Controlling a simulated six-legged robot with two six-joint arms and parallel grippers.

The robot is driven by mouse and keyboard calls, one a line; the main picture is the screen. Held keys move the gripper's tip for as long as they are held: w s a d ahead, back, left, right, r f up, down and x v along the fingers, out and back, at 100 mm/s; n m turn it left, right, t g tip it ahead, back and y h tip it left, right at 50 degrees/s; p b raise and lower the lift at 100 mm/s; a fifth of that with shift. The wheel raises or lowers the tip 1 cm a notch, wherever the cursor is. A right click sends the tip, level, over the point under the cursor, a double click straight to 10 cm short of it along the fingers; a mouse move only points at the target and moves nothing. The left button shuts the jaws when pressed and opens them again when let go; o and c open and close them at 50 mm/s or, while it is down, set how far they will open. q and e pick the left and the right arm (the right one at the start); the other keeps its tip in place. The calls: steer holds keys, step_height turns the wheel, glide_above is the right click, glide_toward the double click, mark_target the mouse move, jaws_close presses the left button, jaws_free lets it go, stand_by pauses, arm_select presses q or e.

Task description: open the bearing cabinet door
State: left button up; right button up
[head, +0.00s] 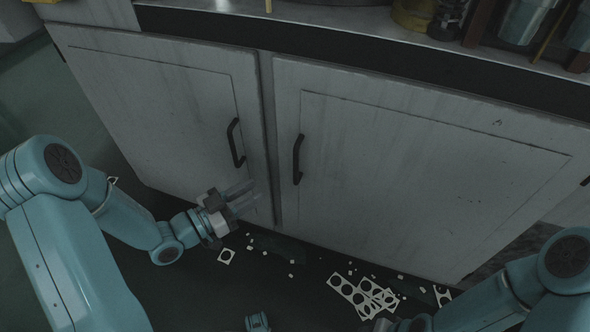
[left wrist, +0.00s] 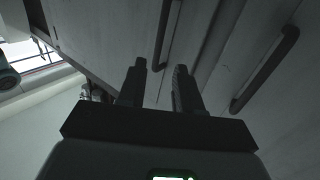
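Two pale grey cabinet doors stand side by side, both shut: the left door (head: 150,100) and the right door (head: 420,180). The left door has a dark bar handle (head: 236,142) and the right door another (head: 298,159), either side of the centre seam. My left gripper (head: 246,192) is in front of the left door's lower right corner, below its handle, with its fingers apart and empty. In the left wrist view, one handle (left wrist: 167,35) shows beyond the fingertips, apart from them, and another handle (left wrist: 265,70) lies to the right. My right gripper is mostly cut off at the bottom edge.
Punched white sheet scraps (head: 365,297) and small offcuts lie on the dark floor before the cabinet. A countertop (head: 345,18) above holds a yellow container (head: 412,14) and other items.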

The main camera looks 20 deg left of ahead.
mark_target(296, 181)
arm_select(q)
steer(key=b+x, duration=0.1)
steer(key=x, duration=1.2)
steer(key=shift+w+d+b, duration=0.1)
steer(key=shift+w+b, duration=0.1)
steer(key=shift+b, duration=0.15)
steer(key=shift+c, duration=0.3)
jaws_close()
